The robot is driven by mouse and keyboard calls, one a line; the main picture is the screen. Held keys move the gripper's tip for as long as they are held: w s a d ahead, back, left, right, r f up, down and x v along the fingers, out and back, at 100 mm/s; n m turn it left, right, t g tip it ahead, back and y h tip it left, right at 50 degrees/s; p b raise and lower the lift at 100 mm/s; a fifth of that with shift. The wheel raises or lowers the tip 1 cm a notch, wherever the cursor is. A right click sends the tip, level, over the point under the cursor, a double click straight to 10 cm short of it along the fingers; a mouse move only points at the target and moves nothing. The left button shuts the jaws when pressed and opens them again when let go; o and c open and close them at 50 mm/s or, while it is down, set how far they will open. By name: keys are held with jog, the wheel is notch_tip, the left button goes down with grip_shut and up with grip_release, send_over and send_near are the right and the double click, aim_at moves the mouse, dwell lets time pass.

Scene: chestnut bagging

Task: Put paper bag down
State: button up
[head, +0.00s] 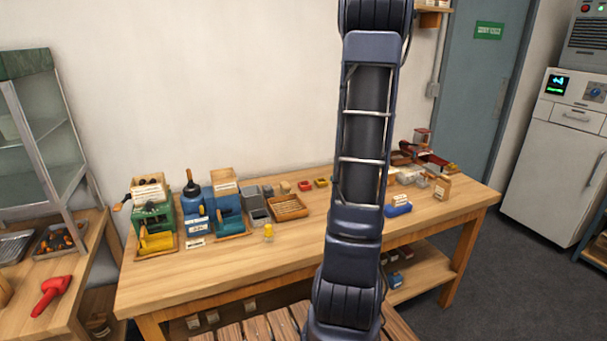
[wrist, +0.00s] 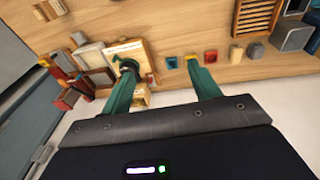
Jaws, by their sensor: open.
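My gripper (wrist: 162,64) shows in the wrist view with its two green fingers spread apart and nothing visible between the tips. In the head view it is hidden behind my own arm. A small brown upright thing with a pale label, perhaps the paper bag (head: 442,187), stands at the right end of the wooden table in the head view. In the wrist view a tan boxy thing (wrist: 142,52) lies behind the left finger, partly covered by it; I cannot tell whether it is the bag.
The long wooden table (head: 270,258) holds green (head: 153,215) and blue (head: 228,203) machines at left. A slatted tray (head: 288,207) and small coloured boxes stand mid-table. A blue object (head: 398,210) lies right of my arm. The front left of the tabletop is mostly clear.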

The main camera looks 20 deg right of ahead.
jog(key=s+a+r+t, duration=0.1)
jog(key=s+a, duration=0.4)
jog(key=a, duration=0.7)
jog(key=s+a+r+t, duration=0.15)
jog(key=s+a, duration=0.35)
jog(key=a, duration=0.7)
jog(key=s+a+f, duration=0.3)
jog(key=s+a, duration=0.4)
jog(key=s, duration=0.1)
jog(key=s+a+f+y, duration=0.1)
jog(key=s+a+f, duration=0.2)
jog(key=s+a, duration=0.3)
jog(key=s, duration=0.2)
jog(key=shift+s+a+f+t, duration=0.35)
jog(key=shift+s+a+f, duration=0.05)
